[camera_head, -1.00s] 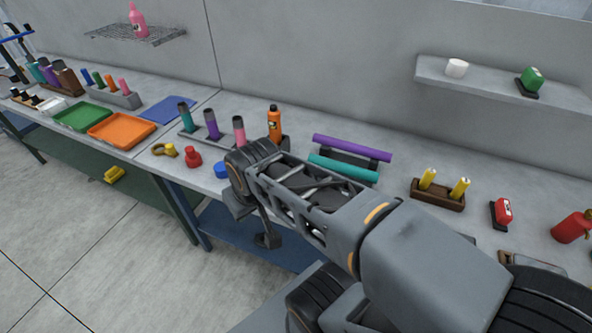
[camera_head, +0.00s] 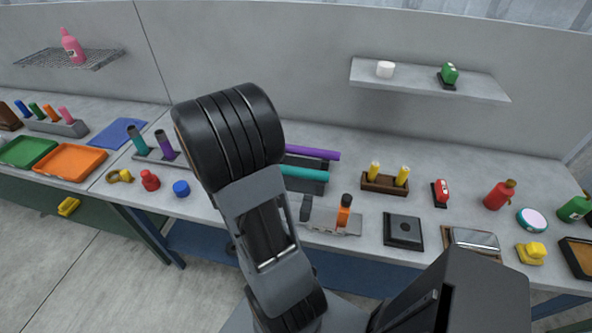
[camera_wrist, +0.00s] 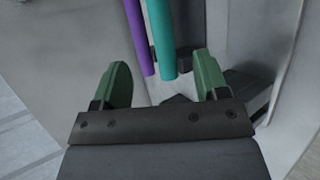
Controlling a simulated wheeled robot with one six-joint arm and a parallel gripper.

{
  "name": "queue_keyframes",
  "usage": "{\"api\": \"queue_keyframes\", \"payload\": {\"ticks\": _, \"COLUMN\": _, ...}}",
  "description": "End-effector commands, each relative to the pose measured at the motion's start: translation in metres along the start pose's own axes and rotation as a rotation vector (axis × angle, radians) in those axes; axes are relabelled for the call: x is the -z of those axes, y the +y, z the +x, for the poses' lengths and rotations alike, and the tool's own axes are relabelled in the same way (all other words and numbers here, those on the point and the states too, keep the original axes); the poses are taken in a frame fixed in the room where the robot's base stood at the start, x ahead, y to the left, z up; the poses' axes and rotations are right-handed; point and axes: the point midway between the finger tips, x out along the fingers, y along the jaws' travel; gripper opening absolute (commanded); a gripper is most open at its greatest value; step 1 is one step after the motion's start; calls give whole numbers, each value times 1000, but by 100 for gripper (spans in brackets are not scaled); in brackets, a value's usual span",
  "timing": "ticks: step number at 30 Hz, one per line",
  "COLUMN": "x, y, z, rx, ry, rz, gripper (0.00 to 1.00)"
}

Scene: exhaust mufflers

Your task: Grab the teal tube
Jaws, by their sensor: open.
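The teal tube (camera_head: 304,172) lies across a dark rack on the bench, parallel to and in front of a purple tube (camera_head: 314,152). My arm hides its left end in the head view. In the wrist view the teal tube (camera_wrist: 160,38) runs down from the top edge, right of the purple tube (camera_wrist: 137,36). My gripper (camera_wrist: 162,70) is open and empty, its green fingers apart on either side of the tubes' near ends. I see no contact. The head view does not show my gripper clearly, as my arm blocks it.
Upright teal-and-black (camera_head: 137,140) and purple-and-black (camera_head: 164,146) cylinders stand in a holder to the left. A brown block with yellow cylinders (camera_head: 385,183) stands right of the rack. A grey holder with an orange tool (camera_head: 344,212) is in front. A shelf (camera_head: 428,80) hangs above.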

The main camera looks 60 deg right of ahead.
Motion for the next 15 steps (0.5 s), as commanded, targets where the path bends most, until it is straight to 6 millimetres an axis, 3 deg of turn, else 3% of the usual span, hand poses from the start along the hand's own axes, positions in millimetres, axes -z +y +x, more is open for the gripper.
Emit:
{"api": "queue_keyframes", "payload": {"ticks": 9, "x": -1, "y": 0, "z": 58, "rx": -4, "ry": -1, "rz": -8, "gripper": 67}}
{"api": "queue_keyframes", "payload": {"ticks": 15, "x": 0, "y": 1, "z": 78, "rx": -7, "ry": 2, "rz": -8, "gripper": 67}}
